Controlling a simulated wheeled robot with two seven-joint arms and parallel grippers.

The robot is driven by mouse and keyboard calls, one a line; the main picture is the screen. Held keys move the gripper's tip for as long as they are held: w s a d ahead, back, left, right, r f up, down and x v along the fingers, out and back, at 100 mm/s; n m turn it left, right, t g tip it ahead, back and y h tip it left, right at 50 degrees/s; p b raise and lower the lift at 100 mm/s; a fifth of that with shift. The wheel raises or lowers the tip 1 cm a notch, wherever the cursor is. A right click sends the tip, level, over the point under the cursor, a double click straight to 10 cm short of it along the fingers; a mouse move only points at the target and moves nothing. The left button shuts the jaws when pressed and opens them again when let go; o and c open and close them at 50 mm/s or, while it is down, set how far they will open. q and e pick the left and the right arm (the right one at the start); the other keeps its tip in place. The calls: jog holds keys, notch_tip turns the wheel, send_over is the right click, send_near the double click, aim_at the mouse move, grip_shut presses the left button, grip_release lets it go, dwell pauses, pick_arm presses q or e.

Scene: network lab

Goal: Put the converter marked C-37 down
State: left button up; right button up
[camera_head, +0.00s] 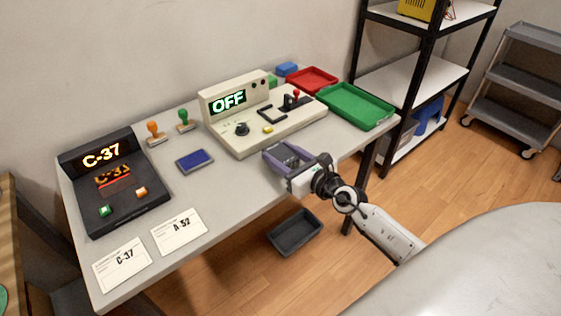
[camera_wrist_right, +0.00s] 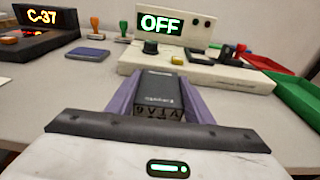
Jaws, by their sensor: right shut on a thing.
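My right gripper (camera_head: 285,157) reaches in from the right, at the front edge of the grey table (camera_head: 225,178). In the right wrist view its purple fingers are shut on a small dark box-shaped converter (camera_wrist_right: 160,92). The converter has pale print on top and marks on its near face, but I cannot read C-37 there. In the head view the fingers mostly hide it. The black console (camera_head: 120,205) at the table's left shows C-37 on its lit display. A white card (camera_head: 122,264) printed C-37 lies at the near left. My left gripper is not in view.
A second card (camera_head: 179,232) reads A-52. A beige tester (camera_head: 245,143) shows OFF. A blue pad (camera_head: 195,161), two stamps, a red tray (camera_head: 312,79) and a green tray (camera_head: 357,107) are on the table. A dark bin (camera_head: 295,232) sits on the floor. The table's middle front is bare.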

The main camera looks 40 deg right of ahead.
jog(key=shift+f, duration=0.5)
jog(key=o, duration=1.2)
